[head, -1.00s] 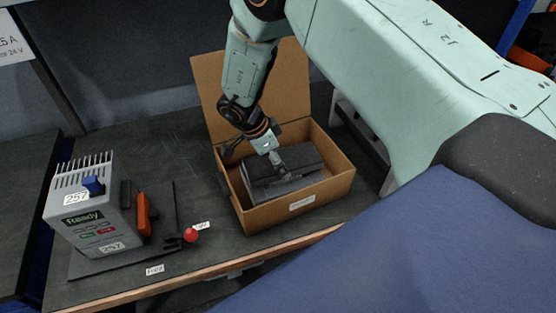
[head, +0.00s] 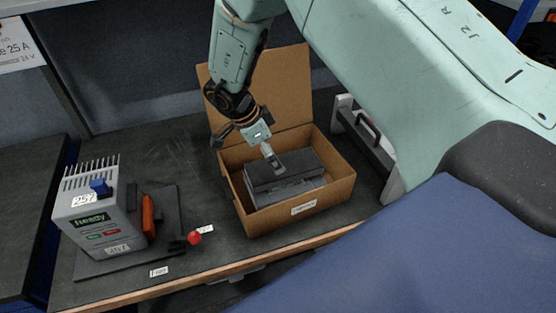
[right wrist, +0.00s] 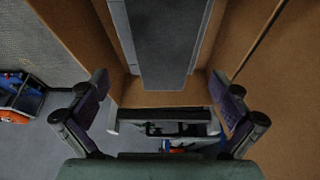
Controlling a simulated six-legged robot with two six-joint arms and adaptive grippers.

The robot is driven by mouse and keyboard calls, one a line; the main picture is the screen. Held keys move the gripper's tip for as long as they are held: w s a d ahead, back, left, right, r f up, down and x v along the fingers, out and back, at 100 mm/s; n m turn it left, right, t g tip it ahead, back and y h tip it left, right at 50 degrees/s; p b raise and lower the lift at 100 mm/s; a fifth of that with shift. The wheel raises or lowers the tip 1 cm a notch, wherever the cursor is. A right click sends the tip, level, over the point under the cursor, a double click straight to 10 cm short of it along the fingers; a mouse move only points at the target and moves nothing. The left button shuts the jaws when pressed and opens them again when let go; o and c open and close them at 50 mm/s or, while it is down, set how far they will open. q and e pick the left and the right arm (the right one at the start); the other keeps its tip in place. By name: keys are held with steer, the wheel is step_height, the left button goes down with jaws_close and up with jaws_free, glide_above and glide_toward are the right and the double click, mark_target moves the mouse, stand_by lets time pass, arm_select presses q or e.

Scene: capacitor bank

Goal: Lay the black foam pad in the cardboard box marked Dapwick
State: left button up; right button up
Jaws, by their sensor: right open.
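The black foam pad (head: 291,172) lies in the open cardboard box (head: 316,207), looking like a dark, stepped block. The box's front label is too small to read surely. My right gripper (head: 247,147) is open above the box's left part, one finger in front of the pad; whether it touches is unclear. In the right wrist view, the pad (right wrist: 165,40) shows dark grey between the brown box walls (right wrist: 160,97), beyond the spread fingers of the empty right gripper (right wrist: 160,85). My left gripper is not in view.
The raised box lid (head: 283,92) stands behind the gripper. A grey device (head: 98,222) with a "Ready" display and a red knob (head: 194,238) stand left. A grey frame with a handle (head: 366,138) stands right. Bare bench (head: 165,150) lies behind the device.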

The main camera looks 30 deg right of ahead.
steer(key=v, duration=0.6)
steer(key=shift+w+p, duration=0.1)
steer(key=shift+p, duration=0.25)
steer(key=shift+w+f, duration=0.1)
steer(key=shift+f, duration=0.05)
stand_by(0.3)
stand_by(0.3)
